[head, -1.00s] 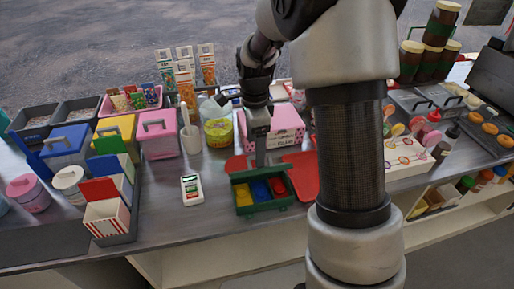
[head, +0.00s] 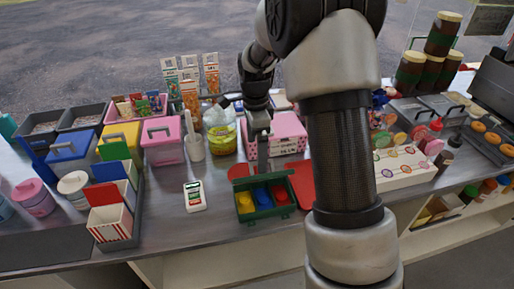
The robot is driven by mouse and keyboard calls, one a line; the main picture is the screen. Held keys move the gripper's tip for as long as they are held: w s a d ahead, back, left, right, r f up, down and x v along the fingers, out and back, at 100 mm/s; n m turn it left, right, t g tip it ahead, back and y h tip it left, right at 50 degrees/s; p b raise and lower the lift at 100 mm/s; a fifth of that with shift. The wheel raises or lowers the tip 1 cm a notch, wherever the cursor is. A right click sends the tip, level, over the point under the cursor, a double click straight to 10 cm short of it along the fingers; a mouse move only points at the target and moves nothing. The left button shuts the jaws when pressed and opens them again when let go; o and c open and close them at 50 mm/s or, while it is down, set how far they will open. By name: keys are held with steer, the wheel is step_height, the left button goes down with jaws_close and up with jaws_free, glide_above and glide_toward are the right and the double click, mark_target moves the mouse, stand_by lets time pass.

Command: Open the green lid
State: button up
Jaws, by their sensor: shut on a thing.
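A small green box (head: 267,215) stands on the counter with its inside showing: yellow, blue and red contents lie side by side in it. A narrow green lid (head: 241,183) shows along its back edge, standing up; most of it is hard to make out. My gripper (head: 263,168) points down at this back edge and is shut on the lid, as far as I can tell. The fingertips are small and partly merge with the lid.
A red mat (head: 302,184) lies behind and beside the box. A pink dotted box (head: 288,133) stands behind my gripper, a jar (head: 221,138) to its left. A white handheld device (head: 194,197) lies left of the green box, with clear counter around it.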

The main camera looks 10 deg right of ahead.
steer(key=w+r+p, duration=0.1)
steer(key=w+p, duration=0.1)
steer(key=p, duration=0.1)
steer(key=shift+w+r, duration=0.1)
steer(key=c, duration=1.3)
steer(key=r+p, duration=0.3)
steer(key=r, duration=0.2)
steer(key=r+p, duration=0.3)
steer(key=r, duration=0.1)
steer(key=shift+s+r, duration=0.2)
steer(key=shift+r, duration=0.2)
steer(key=shift+c, duration=1.1)
steer(key=s+r+n+t, duration=0.3)
steer(key=s+r+n, duration=0.4)
steer(key=s+r, duration=0.45)
steer(key=s+r+n+t, duration=0.1)
steer(key=s+r+n, duration=0.1)
steer(key=s+n, duration=0.3)
steer(key=s+r+n+t, duration=0.1)
steer(key=s+r+n, duration=0.2)
steer(key=s+n, duration=0.3)
steer(key=s, duration=0.3)
steer(key=shift+s+r+t, duration=0.15)
steer(key=shift+s+t, duration=0.15)
steer(key=shift+t, duration=0.1)
